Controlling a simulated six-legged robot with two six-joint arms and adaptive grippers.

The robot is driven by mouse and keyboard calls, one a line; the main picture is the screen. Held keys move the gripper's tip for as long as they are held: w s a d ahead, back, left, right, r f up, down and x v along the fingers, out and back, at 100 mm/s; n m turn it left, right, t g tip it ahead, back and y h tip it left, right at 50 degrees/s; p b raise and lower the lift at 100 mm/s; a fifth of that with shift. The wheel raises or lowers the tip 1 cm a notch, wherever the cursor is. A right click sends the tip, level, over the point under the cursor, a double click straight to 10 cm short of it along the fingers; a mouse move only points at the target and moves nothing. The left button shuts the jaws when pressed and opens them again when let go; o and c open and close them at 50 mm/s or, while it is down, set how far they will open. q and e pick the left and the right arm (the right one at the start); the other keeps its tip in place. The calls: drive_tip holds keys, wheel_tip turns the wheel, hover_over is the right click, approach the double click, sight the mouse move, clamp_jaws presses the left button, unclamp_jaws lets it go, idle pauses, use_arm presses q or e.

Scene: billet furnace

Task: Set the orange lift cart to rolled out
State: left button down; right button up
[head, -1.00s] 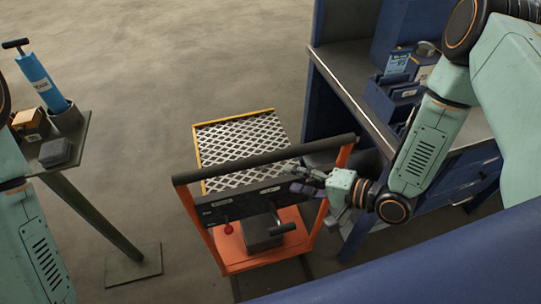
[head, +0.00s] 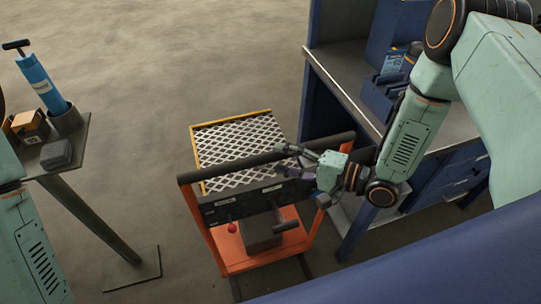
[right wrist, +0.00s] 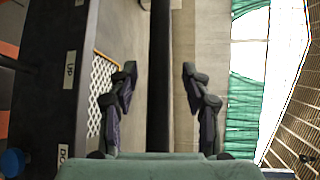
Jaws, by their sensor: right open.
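The orange lift cart (head: 228,247) stands on the floor in the middle of the head view. It has a patterned metal platform (head: 238,142) with a yellow edge, a black panel with labels and a red knob, and a black handle bar (head: 215,170) on top. My right gripper (head: 285,160) is open at the handle bar, right of its middle. In the right wrist view, the bar (right wrist: 160,110) runs between the two spread fingers, with gaps on both sides. Whether it lies at fingertip depth is unclear. My left gripper is out of view.
A blue workbench (head: 335,62) with bins stands close to the cart's right side. A small stand (head: 88,145) at left holds a blue pump-like tool (head: 42,84) and small boxes. The floor beyond the cart is clear.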

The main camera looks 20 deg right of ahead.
drive_tip(key=shift+w+a+f, duration=0.2)
drive_tip(key=shift+w+a, duration=0.15)
drive_tip(key=shift+w, duration=0.2)
drive_tip(key=shift+w+a+f, duration=0.15)
drive_tip(key=shift+w+a, duration=0.15)
drive_tip(key=shift+w, duration=0.2)
drive_tip(key=shift+w+a+r, duration=0.1)
drive_tip(key=shift+w+a, duration=0.1)
drive_tip(key=shift+a, duration=0.55)
drive_tip(key=shift+w+d, duration=0.1)
drive_tip(key=shift+d, duration=0.25)
drive_tip(key=shift+c, duration=1.2)
drive_tip(key=shift+a, duration=0.2)
drive_tip(key=c, duration=0.4)
clamp_jaws()
